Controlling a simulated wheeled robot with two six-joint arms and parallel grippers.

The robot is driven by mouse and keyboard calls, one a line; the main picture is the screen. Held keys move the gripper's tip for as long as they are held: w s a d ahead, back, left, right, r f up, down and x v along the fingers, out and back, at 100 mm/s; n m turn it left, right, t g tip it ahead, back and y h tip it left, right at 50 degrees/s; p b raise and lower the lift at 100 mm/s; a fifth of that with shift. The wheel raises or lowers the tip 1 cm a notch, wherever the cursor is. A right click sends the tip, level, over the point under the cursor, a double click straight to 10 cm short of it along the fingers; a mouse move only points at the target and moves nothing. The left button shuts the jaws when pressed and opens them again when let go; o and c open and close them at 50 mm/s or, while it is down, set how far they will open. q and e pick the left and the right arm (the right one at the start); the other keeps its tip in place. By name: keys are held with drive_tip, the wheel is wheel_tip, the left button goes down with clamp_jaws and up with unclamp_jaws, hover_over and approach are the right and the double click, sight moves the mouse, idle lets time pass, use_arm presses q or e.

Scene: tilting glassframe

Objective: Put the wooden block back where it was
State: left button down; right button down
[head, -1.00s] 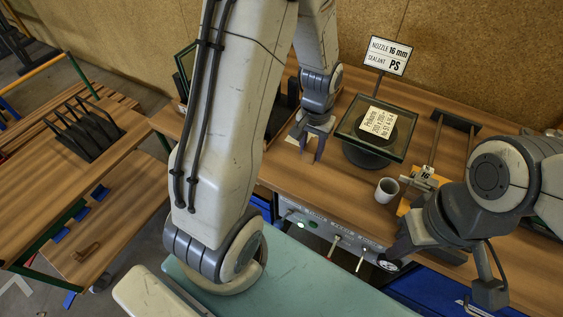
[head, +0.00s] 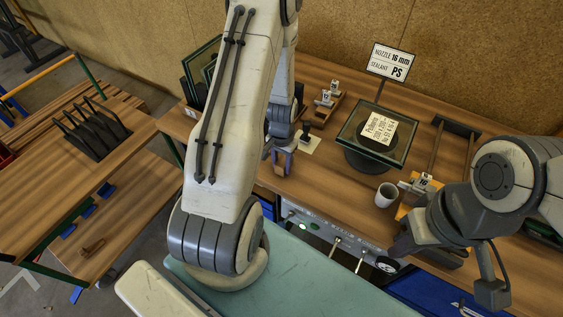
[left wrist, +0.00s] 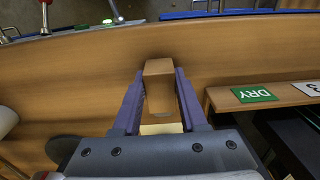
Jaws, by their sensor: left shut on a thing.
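The wooden block (left wrist: 158,82) is between the two purple fingers of my left gripper (left wrist: 160,98) in the left wrist view, over the bench top. My left gripper (head: 283,162) is shut on it, low over the bench near its front edge in the head view. Whether the block touches the bench is unclear. A paler piece (left wrist: 160,128) shows behind the block. My right gripper (head: 404,244) is at the bench's front edge, right of the gauge; its fingertips are too unclear to tell whether it is open.
A dark-handled object (head: 306,131) stands on a pale sheet (head: 310,146) just right of my left gripper. A glass-topped stand (head: 352,140), a white cup (head: 386,194) and a sign (head: 391,62) are further right. A wooden ledge with a green DRY label (left wrist: 254,94) is close by.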

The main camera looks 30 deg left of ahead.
use_arm(q)
drive_tip(key=shift+f, duration=0.15)
drive_tip(key=shift+c, duration=2.2)
unclamp_jaws()
